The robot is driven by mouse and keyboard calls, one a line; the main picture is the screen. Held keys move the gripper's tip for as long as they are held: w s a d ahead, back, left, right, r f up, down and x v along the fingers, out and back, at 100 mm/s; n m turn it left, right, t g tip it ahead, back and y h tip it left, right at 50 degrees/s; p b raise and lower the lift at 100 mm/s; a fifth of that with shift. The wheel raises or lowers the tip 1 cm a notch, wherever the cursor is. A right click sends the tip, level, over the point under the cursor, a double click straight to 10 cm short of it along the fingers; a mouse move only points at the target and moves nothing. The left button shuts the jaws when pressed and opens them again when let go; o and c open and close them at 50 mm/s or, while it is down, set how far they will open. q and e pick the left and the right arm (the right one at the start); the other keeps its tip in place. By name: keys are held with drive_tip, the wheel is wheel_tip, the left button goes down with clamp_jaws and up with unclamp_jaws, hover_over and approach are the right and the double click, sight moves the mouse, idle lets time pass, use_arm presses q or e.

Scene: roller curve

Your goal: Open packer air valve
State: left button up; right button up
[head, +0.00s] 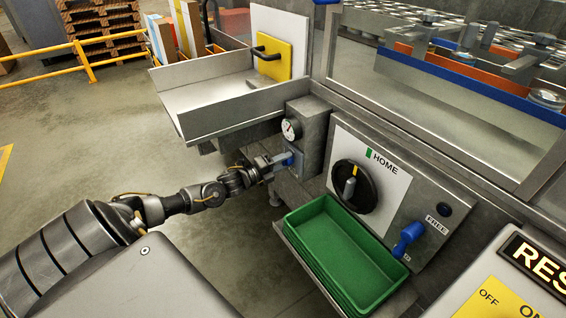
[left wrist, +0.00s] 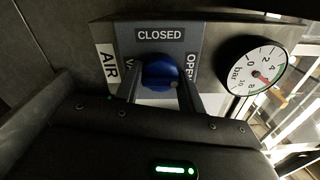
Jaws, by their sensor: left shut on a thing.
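The air valve is a blue knob (left wrist: 160,72) on a grey plate with the words CLOSED, OPEN and AIR, seen in the left wrist view. In the head view a bit of the blue knob (head: 289,159) shows on the small grey box under the gauge. My left gripper (head: 279,163) reaches it from the left; its fingers stand on both sides of the knob, shut on it. I cannot tell surely which word the knob points to. The pressure gauge (left wrist: 252,66) beside it is in bar, its red needle in the low-middle part of the scale. My right gripper is not in view.
A grey panel with a black HOME dial (head: 354,187) and a blue FREE lever (head: 408,239) lies right of the valve. A green bin (head: 352,293) stands below the panel. A metal tray (head: 215,128) juts out above the valve. Open floor lies left.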

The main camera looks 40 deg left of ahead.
use_arm(q)
drive_tip(key=shift+f, duration=0.1)
drive_tip(key=o, duration=1)
drive_tip(key=shift+v, duration=5.45)
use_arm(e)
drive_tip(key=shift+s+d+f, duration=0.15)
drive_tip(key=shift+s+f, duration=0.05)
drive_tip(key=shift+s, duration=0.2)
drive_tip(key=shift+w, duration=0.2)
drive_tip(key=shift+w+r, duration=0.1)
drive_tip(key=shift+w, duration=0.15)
